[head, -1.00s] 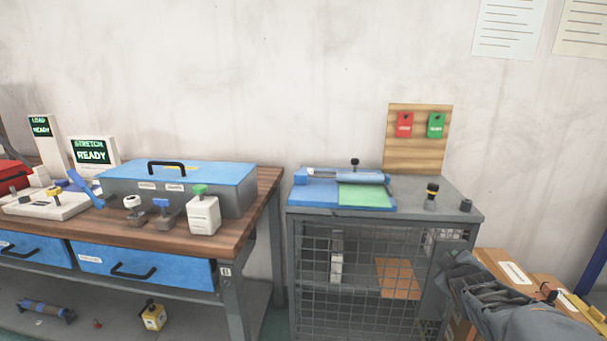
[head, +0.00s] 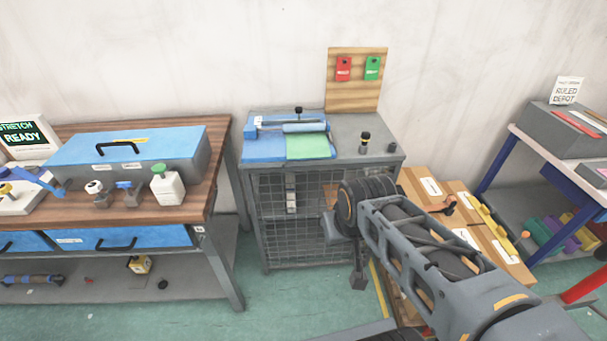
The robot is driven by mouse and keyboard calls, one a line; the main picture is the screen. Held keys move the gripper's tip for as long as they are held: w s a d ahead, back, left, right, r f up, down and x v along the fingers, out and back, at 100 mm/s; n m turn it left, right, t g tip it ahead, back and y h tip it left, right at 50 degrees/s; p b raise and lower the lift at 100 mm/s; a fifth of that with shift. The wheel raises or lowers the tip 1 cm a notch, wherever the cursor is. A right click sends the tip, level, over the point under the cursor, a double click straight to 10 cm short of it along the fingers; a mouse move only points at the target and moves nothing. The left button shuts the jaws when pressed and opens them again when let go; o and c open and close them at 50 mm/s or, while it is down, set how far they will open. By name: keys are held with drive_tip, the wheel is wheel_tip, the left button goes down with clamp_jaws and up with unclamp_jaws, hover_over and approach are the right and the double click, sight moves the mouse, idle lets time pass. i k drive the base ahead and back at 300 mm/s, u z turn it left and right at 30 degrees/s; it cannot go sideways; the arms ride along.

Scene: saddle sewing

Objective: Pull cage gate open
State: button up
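The cage gate (head: 278,232) is the grey wire-mesh front of the metal cabinet (head: 367,157) in the middle of the head view. Its visible left part looks flush with the cabinet front. My arm covers its right side, so I cannot see a handle or latch there. My arm reaches in from the lower right, with its wrist in front of the cabinet's right side. My gripper (head: 358,280) seems to be the dark part below the wrist. Its fingers are not clear, and I cannot tell whether it touches the gate.
A workbench (head: 218,160) with a blue-lidded box (head: 130,150) stands on the left. Cardboard boxes (head: 425,185) sit to the right of the cabinet, partly behind my arm. A blue-legged table (head: 500,160) stands at far right. Green floor (head: 290,305) is clear before the cabinet.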

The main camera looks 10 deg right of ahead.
sight(393, 176)
drive_tip(key=u, duration=2.15)
drive_tip(key=k, duration=1.1)
drive_tip(key=z, duration=1.5)
drive_tip(key=i, duration=0.5)
drive_tip(key=z, duration=0.05)
